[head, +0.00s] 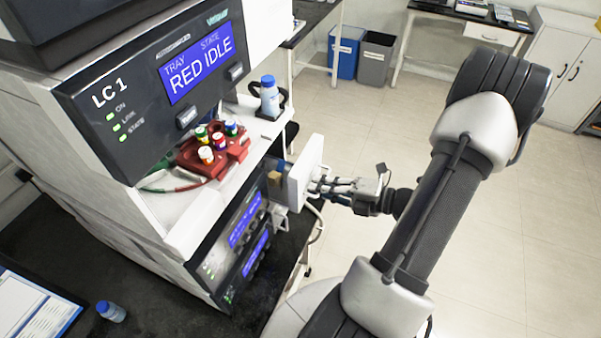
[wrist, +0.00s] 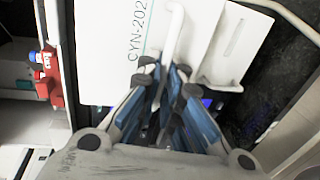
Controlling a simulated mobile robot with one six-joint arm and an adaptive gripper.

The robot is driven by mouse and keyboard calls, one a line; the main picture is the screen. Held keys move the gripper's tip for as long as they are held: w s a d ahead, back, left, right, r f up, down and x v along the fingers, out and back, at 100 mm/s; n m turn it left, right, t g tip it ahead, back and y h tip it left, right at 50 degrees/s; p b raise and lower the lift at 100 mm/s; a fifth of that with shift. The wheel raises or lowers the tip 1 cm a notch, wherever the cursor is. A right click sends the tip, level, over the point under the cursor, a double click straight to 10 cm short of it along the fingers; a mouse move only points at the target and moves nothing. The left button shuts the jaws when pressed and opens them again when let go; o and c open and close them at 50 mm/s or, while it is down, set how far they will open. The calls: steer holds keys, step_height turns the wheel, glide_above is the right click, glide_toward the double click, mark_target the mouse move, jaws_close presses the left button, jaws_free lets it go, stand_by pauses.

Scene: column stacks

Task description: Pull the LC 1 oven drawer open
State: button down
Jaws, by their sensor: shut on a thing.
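The LC 1 stack (head: 200,215) stands at the left in the head view. Its white oven drawer front (head: 303,165) stands out from the stack, with a brownish part showing in the gap behind it. The drawer front (wrist: 110,45) also fills the upper wrist view, lettered "CYN-202", with a white bar handle (wrist: 174,32). My gripper (head: 318,184) is at the drawer front from the right, shut on the handle. In the wrist view my gripper's (wrist: 168,76) fingers close around the handle's lower end, which they partly hide.
A red tray (head: 237,152) with several capped vials sits above the drawer, near a blue-capped bottle (head: 269,100). A small bottle (head: 111,311) is on the dark bench (head: 60,235). Blue (head: 345,55) and grey (head: 374,62) bins stand behind. Floor right of the drawer is clear.

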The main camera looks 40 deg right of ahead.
steer(key=f+p+v, duration=0.2)
steer(key=v, duration=0.9)
steer(key=s+f+p+v, duration=0.1)
steer(key=f+p+v, duration=0.1)
steer(key=v, duration=1)
steer(key=shift+s+d+f+p, duration=0.3)
steer(key=shift+d+f, duration=0.1)
steer(key=shift+f, duration=0.05)
steer(key=c, duration=2)
jaws_free()
steer(key=shift+c, duration=0.2)
steer(key=v, duration=1.2)
steer(key=shift+d, duration=0.1)
